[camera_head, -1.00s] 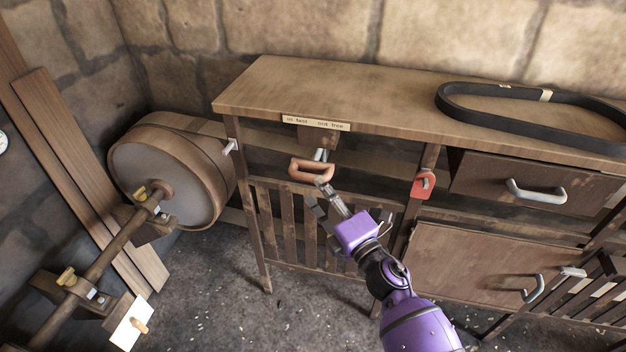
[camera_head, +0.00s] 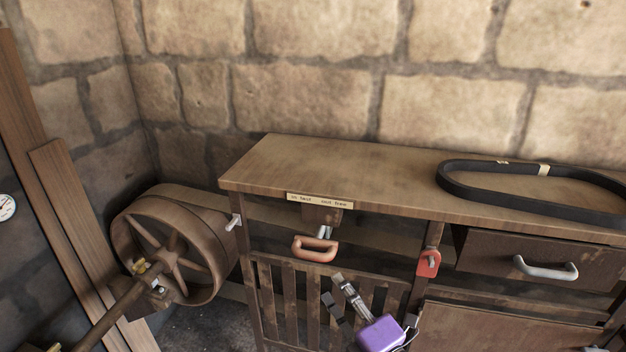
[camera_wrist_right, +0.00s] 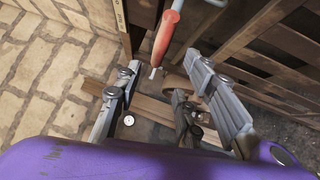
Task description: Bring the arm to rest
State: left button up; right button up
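My right gripper (camera_head: 343,298) has a purple body and grey fingers. It is in front of the slatted panel under the bench, below and a little right of the orange-red handle (camera_head: 316,248). In the right wrist view its fingers (camera_wrist_right: 163,66) are spread with nothing held between them. The handle (camera_wrist_right: 167,36) shows beyond the fingertips there, apart from them. The handle's shaft goes up under a small label (camera_head: 320,201) on the bench edge. My left gripper is not in view.
A spoked wheel (camera_head: 172,245) stands left of the bench, with a shaft toward the lower left. A black belt loop (camera_head: 535,207) lies on the bench top (camera_head: 330,172). A red tag-like part (camera_head: 428,263) and a drawer handle (camera_head: 545,268) stick out at the right.

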jog(key=s+d+f+m+g+h+p, duration=0.25)
jog(key=s+d+f+m+h, duration=0.75)
jog(key=m, duration=0.8)
pick_arm(q)
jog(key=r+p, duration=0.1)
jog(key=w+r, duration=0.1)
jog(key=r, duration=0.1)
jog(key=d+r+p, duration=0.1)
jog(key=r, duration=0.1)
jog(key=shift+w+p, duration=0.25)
jog(key=shift+p, duration=0.05)
pick_arm(e)
jog(key=s+f+m+g, duration=0.3)
jog(key=s+f, duration=0.2)
jog(key=s, duration=0.8)
jog(key=s+f+m+g+y, duration=0.1)
jog(key=s+f+m+g, duration=0.2)
jog(key=s, duration=1.1)
notch_tip(320, 180, down, 2)
jog(key=shift+d+f+y, duration=0.1)
jog(key=shift+d+y, duration=0.15)
jog(key=shift+y, duration=0.05)
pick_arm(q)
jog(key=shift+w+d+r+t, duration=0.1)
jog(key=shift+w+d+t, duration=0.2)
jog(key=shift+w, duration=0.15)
pick_arm(e)
jog(key=shift+w, duration=0.1)
